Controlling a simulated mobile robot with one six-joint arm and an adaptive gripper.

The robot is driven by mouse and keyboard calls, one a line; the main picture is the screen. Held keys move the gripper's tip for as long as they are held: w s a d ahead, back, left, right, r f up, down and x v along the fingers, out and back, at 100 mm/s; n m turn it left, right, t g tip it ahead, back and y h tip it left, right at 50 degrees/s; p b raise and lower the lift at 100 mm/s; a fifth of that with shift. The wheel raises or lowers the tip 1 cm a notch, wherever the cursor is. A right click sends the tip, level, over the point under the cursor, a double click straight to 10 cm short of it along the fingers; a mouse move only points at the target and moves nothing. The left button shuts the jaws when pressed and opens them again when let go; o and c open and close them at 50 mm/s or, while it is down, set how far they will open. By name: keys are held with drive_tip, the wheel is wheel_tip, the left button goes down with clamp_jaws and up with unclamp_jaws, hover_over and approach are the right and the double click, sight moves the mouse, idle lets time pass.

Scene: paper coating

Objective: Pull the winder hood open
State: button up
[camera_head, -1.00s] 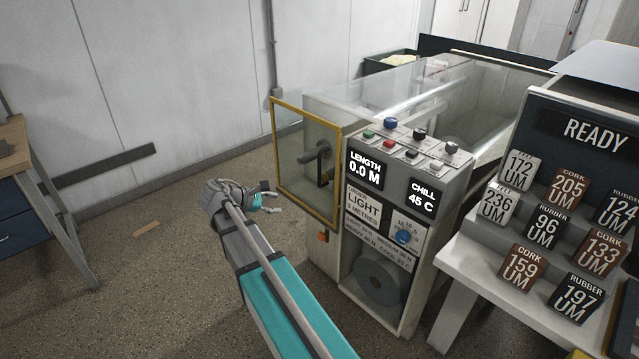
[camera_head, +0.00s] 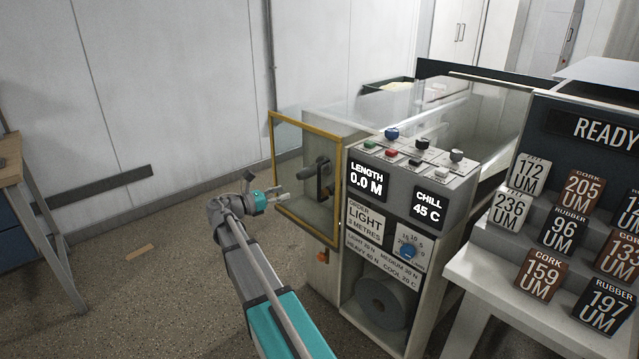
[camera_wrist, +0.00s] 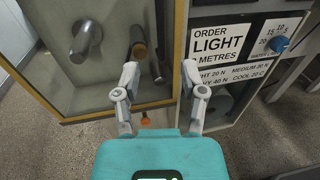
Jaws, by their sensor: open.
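The winder hood (camera_head: 290,190) is a clear panel in a yellow frame at the left end of the machine; I cannot tell whether it stands slightly ajar. A grey cylinder and a dark upright part show through it. In the wrist view the hood (camera_wrist: 100,97) fills the upper left, with its right frame edge between my fingers in the picture. My gripper (camera_head: 283,199) is open and empty, in front of the hood's lower left part in the head view. The wrist view shows both fingers of my gripper (camera_wrist: 160,76) spread; contact with the frame cannot be told.
The control panel (camera_head: 405,195) with buttons and displays is right of the hood. A small orange part (camera_head: 322,257) sits below it. A white table (camera_head: 470,275) with several labelled blocks is at right. The floor (camera_head: 150,285) left of the machine is mostly clear.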

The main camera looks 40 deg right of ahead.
drive_tip(key=shift+d, duration=0.1)
hover_over(319, 198)
drive_tip(key=shift+w+d, duration=0.25)
drive_tip(key=shift+d, duration=0.05)
idle(0.5)
clamp_jaws()
idle(0.4)
